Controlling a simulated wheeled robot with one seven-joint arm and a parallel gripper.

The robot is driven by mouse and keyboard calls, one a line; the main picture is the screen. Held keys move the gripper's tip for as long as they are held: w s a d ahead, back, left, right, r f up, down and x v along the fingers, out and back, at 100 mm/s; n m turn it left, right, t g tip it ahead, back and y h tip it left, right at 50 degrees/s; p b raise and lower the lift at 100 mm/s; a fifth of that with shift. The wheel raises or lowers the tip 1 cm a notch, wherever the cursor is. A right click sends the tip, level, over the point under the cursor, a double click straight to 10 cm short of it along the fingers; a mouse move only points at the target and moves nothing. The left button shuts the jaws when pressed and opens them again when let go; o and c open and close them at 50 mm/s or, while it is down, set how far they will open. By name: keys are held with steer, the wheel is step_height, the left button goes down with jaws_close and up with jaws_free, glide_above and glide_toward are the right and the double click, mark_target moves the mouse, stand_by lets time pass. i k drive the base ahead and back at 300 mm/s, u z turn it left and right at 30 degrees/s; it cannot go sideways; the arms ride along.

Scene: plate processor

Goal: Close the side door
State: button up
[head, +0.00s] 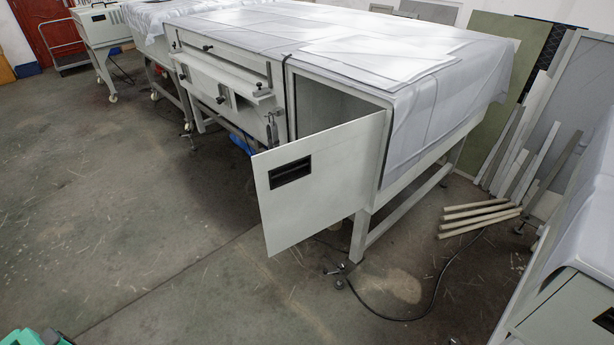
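The side door (325,190) is a pale grey-white flat panel with a black recessed handle (290,172). It stands open, swung out from the front of the plate processor (400,75). Its right edge meets the machine's front right corner post, and its free left edge reaches out over the floor. The compartment opening (330,105) shows behind the top of the door. The lower part of the opening is hidden by the door. My gripper is not in view.
Free concrete floor (150,230) lies in front and left. A black cable (400,318) runs on the floor near the machine's foot (340,275). Wooden strips (480,215) lie at right. Another covered machine (565,300) stands lower right. A green object (35,338) shows lower left.

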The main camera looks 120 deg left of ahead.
mark_target(304, 187)
steer(key=u, duration=3.3)
steer(key=i, duration=1)
steer(key=z, duration=0.5)
steer(key=k, duration=0.7)
steer(key=u, duration=0.1)
